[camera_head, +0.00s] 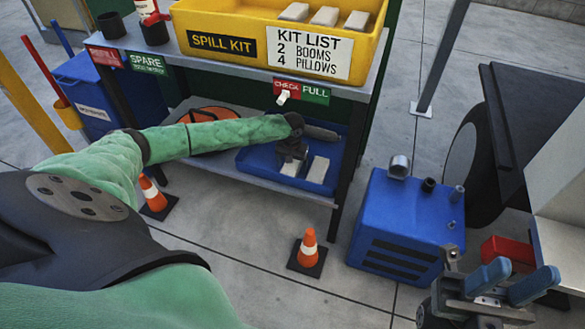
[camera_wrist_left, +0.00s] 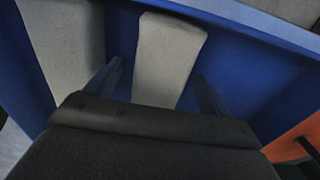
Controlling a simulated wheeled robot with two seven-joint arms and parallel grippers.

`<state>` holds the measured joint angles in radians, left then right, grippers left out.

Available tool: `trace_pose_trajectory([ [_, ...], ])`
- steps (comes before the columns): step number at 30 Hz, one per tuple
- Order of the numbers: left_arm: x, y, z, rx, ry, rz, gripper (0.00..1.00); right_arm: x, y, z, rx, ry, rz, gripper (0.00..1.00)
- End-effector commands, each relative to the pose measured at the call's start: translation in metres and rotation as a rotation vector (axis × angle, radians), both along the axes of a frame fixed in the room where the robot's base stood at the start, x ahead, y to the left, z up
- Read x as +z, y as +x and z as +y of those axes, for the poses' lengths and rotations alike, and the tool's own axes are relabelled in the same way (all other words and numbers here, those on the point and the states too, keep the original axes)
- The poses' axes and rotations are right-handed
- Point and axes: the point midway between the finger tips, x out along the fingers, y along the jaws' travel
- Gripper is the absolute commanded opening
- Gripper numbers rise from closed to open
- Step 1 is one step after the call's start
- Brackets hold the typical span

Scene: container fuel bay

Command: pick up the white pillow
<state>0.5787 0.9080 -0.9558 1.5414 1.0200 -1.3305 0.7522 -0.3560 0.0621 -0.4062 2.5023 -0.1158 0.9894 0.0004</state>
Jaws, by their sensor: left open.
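Two whitish-grey pillows lie in the blue tray (camera_head: 258,168) on the lower shelf: a left one (camera_head: 291,168) and a right one (camera_head: 318,170). My left gripper (camera_head: 291,153) is over the tray at the left pillow, partly hiding it. In the left wrist view my left gripper (camera_wrist_left: 157,82) is open, with one pillow (camera_wrist_left: 168,50) between its two fingers and a visible gap on each side. Another pillow (camera_wrist_left: 65,45) lies to the left there, outside the fingers. My right gripper (camera_head: 510,282) is open and empty at the lower right.
A yellow spill kit bin (camera_head: 215,42) with several pale blocks stands on the upper shelf, close above the tray. A white-tipped switch (camera_head: 283,97) hangs at the shelf edge. Cones (camera_head: 307,250), a blue box (camera_head: 405,225) and a red box (camera_head: 507,252) stand nearby.

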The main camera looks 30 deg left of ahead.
Motion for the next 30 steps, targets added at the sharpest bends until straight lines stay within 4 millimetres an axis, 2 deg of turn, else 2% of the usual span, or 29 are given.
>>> trace_pose_trajectory([
  [3, -0.007, 0.000, 0.000, -0.001, 0.000, 0.000, 0.82, -0.001, 0.000, 0.000, 0.005, 0.003, -0.001, 0.36],
  [11, -0.007, 0.000, 0.000, -0.001, 0.000, 0.000, 0.80, 0.000, 0.000, 0.000, 0.006, 0.003, 0.000, 0.36],
  [18, -0.007, 0.000, 0.000, -0.001, 0.000, 0.000, 0.34, -0.001, 0.000, 0.000, 0.006, 0.002, 0.000, 0.36],
  [26, -0.006, 0.000, 0.000, -0.001, 0.000, -0.001, 0.34, 0.000, 0.000, 0.000, 0.005, 0.002, 0.001, 0.36],
  [30, 0.004, 0.000, 0.000, 0.000, -0.001, -0.002, 0.34, 0.003, 0.001, 0.001, 0.003, -0.001, 0.001, 0.36],
])
